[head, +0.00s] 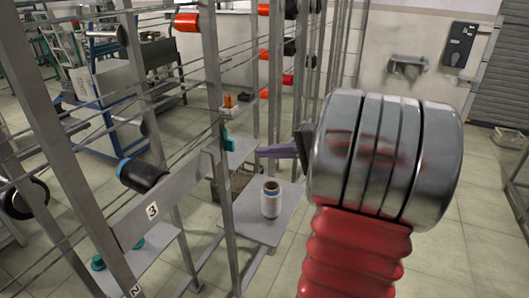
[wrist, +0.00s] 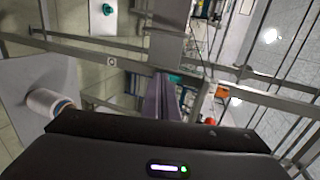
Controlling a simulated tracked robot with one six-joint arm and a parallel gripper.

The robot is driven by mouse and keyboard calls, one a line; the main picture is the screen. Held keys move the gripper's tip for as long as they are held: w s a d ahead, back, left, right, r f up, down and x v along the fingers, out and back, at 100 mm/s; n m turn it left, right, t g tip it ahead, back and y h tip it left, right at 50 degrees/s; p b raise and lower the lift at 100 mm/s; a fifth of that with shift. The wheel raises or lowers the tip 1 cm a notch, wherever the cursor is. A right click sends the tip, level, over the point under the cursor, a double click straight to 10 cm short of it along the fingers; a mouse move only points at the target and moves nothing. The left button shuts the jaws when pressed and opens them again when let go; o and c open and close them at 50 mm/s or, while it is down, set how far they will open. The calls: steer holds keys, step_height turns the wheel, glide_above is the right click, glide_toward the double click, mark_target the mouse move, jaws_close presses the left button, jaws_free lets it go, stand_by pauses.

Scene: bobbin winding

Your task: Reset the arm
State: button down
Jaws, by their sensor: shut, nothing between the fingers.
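My gripper (head: 264,152) reaches left from my arm, in front of the metal rack and above a small grey shelf (head: 246,224). Its purple-grey fingers are together with nothing between them. The fingers also show in the wrist view (wrist: 163,98), pointing up the picture, closed and empty. A white bobbin (head: 270,204) with a dark open core stands upright on the shelf, below the gripper and apart from it. The bobbin also shows at the left of the wrist view (wrist: 46,102), partly cut off by the dark gripper body.
The rack's grey posts (head: 218,120) and thin rods stand close by on the left. They carry a black bobbin with a blue edge (head: 143,176) and red bobbins (head: 187,22). A lower shelf (head: 138,262) holds teal pieces. The floor at right (head: 480,235) is clear.

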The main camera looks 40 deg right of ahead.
stand_by(0.4)
steer(key=s+a+f+m+g, duration=0.2)
steer(key=s+f+g, duration=0.15)
steer(key=f, duration=0.35)
steer(key=s+a+f+n+g+h, duration=0.1)
steer(key=s+a+f+n+g, duration=0.15)
steer(key=a, duration=0.25)
steer(key=s+a+f+n+g+h, duration=0.1)
steer(key=s+a+f+g, duration=0.15)
steer(key=a, duration=0.25)
steer(key=s+a+r+n+h, duration=0.1)
steer(key=a+r+n, duration=0.1)
steer(key=a+n, duration=0.2)
steer(key=s+a+r+n+h, duration=0.1)
steer(key=a+n, duration=0.3)
steer(key=a, duration=0.6)
steer(key=s+a+r+n+h, duration=0.1)
steer(key=a+r+n, duration=0.3)
steer(key=a, duration=0.4)
steer(key=shift+s, duration=0.3)
